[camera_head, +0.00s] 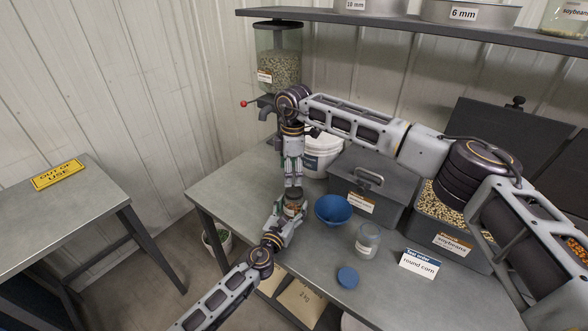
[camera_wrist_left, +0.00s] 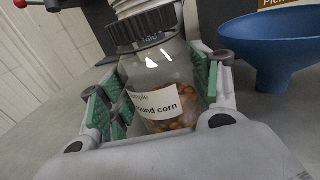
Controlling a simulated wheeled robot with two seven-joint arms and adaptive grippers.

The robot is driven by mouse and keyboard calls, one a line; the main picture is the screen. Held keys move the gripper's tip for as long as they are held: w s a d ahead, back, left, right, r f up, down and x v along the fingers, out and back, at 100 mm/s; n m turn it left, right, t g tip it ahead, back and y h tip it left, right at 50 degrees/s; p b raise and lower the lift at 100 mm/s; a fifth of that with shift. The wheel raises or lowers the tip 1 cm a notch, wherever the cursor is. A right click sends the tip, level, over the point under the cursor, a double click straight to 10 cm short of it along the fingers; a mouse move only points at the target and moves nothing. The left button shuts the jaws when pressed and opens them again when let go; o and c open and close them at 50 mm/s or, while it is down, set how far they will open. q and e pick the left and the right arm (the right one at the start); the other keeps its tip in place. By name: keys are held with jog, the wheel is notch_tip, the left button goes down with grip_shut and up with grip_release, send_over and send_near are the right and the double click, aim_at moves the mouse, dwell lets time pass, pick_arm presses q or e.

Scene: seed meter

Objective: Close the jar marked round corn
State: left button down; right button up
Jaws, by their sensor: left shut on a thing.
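The jar marked round corn (camera_wrist_left: 165,85) is clear glass with orange-brown kernels low inside. It stands between the green-padded fingers of my left gripper (camera_wrist_left: 160,100), which is shut on it. A black ribbed lid (camera_wrist_left: 145,25) sits at the jar's mouth; I cannot tell how tightly. In the head view the jar (camera_head: 291,208) is near the table's left front, largely covered by my left gripper (camera_head: 290,212). My right gripper (camera_head: 293,184) points straight down just above the dark lid (camera_head: 293,195). Whether its fingers touch the lid or are closed is too small to tell.
A blue funnel (camera_head: 333,209) stands just right of the jar. An open clear jar (camera_head: 368,240), a blue lid (camera_head: 347,277) and a round corn card (camera_head: 418,263) are further right. A white bucket (camera_head: 322,155) and grey bins (camera_head: 365,190) stand behind. A seed hopper (camera_head: 279,65) is at the back.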

jog(key=n, duration=0.7)
jog(key=shift+r, duration=0.25)
jog(key=n, duration=0.7)
jog(key=shift+d+r, duration=0.1)
jog(key=n, duration=0.7)
jog(key=shift+d+r, duration=0.1)
jog(key=n, duration=0.3)
jog(key=shift+n, duration=0.4)
jog(key=n, duration=0.3)
jog(key=shift+d+n, duration=0.1)
jog(key=shift+n, duration=0.3)
jog(key=n, duration=0.5)
jog(key=shift+d, duration=0.1)
jog(key=n, duration=0.5)
jog(key=shift+s+h, duration=0.1)
jog(key=shift+h, duration=0.2)
jog(key=n, duration=0.5)
jog(key=shift+d, duration=0.1)
jog(key=n, duration=0.5)
jog(key=shift+n, duration=0.3)
